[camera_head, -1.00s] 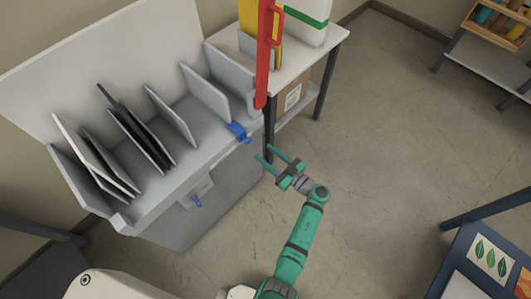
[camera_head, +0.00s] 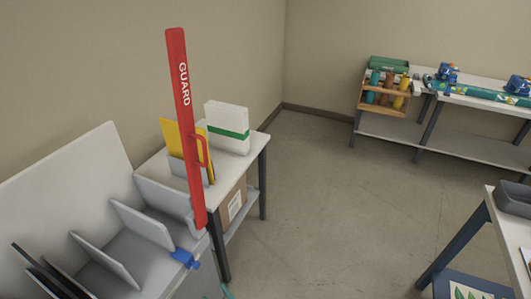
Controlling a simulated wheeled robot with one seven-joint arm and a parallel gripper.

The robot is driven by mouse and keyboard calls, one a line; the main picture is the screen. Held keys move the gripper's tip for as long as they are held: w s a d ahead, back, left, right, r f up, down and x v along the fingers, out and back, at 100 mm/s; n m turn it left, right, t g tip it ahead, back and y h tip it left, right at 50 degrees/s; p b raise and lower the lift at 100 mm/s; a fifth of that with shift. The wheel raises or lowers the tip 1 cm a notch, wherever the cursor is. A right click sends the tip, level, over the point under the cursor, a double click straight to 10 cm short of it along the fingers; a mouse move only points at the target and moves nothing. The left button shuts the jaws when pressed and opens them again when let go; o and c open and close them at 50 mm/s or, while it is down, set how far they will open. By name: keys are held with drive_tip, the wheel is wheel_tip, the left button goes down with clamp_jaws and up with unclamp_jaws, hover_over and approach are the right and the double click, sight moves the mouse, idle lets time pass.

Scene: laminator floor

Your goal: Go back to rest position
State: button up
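Only a small green piece of my gripper (camera_head: 228,292) shows at the bottom edge, just right of the grey slotted rack (camera_head: 151,268). The rest of my gripper and my arm are out of the picture, so I cannot see its opening. The red guard bar (camera_head: 184,125), marked GUARD and with a red handle, stands upright at the rack's right end. A blue clamp (camera_head: 185,258) sits on the rack's front edge near the foot of the bar.
Dark panels (camera_head: 48,282) stand in the rack. A small table (camera_head: 258,141) behind it holds a yellow folder (camera_head: 172,139) and a white-green binder (camera_head: 228,127). A wooden bottle caddy (camera_head: 384,95) stands on the far bench. Another table (camera_head: 478,240) is at right. The middle floor is clear.

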drive_tip(key=s+d+r+m+h, duration=0.3)
drive_tip(key=s+d+r+h, duration=0.1)
drive_tip(key=s, duration=0.4)
drive_tip(key=s+d+r+m+h, duration=0.3)
drive_tip(key=s+d+r+h, duration=0.1)
drive_tip(key=s, duration=0.5)
drive_tip(key=s+d+r+m+g+h, duration=0.1)
drive_tip(key=s+d+r+m+h, duration=0.1)
drive_tip(key=s+d+h, duration=0.3)
drive_tip(key=s+d+r, duration=0.1)
drive_tip(key=s+d, duration=0.1)
drive_tip(key=s, duration=0.2)
drive_tip(key=shift+s+r+m+h, duration=0.2)
drive_tip(key=shift+r+m+h, duration=0.1)
drive_tip(key=shift+r+m, duration=0.1)
drive_tip(key=c, duration=0.3)
drive_tip(key=shift+w, duration=0.1)
